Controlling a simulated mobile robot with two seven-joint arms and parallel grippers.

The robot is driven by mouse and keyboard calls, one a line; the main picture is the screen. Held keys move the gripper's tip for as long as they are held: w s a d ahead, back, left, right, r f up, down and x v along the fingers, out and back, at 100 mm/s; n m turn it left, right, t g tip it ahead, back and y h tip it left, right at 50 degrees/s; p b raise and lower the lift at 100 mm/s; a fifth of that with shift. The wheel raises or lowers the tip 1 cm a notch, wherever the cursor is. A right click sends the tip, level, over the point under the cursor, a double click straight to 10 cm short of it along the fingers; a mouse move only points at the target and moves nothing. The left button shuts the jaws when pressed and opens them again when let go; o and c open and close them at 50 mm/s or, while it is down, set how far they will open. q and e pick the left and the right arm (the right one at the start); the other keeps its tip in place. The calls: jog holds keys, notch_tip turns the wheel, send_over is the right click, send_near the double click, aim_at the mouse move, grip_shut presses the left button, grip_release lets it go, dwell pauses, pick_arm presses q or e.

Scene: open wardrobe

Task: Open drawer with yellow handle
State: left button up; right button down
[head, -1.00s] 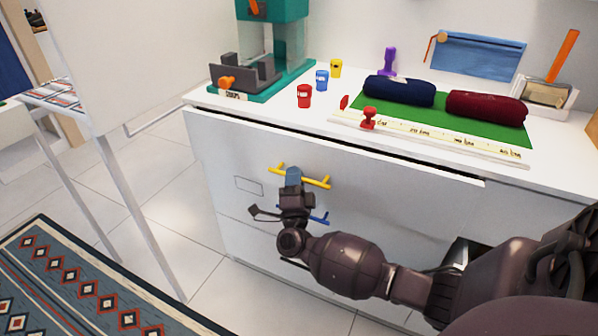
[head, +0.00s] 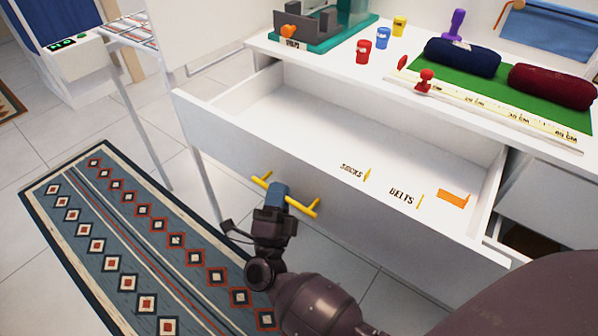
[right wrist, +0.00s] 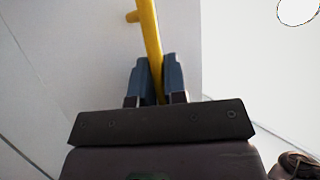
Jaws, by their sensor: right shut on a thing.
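The white drawer (head: 330,165) with the yellow handle (head: 302,207) stands pulled well out of the white cabinet. Its inside shows, with the labels "SOCKS" and "BELTS" and an orange piece (head: 453,198) at the right end. My right gripper (head: 278,190) is shut on the yellow handle near its middle. In the right wrist view the yellow handle (right wrist: 149,40) runs between the two blue-grey fingers (right wrist: 156,82). My left gripper is not in view.
The white top (head: 330,80) carries red, blue and yellow cups, a green mat (head: 480,88) with navy and dark red rolls, and a teal stand (head: 345,25). A patterned rug (head: 150,240) lies on the tiled floor at left. A white-legged table stands at the back left.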

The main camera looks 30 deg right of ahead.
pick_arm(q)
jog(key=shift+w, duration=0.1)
pick_arm(e)
jog(key=s+a, duration=0.2)
jog(key=a, duration=0.3)
jog(key=shift+s+a, duration=0.2)
jog(key=shift+a, duration=0.1)
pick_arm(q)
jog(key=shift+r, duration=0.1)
pick_arm(e)
jog(key=c, duration=1.5)
grip_release()
jog(key=shift+f, duration=0.15)
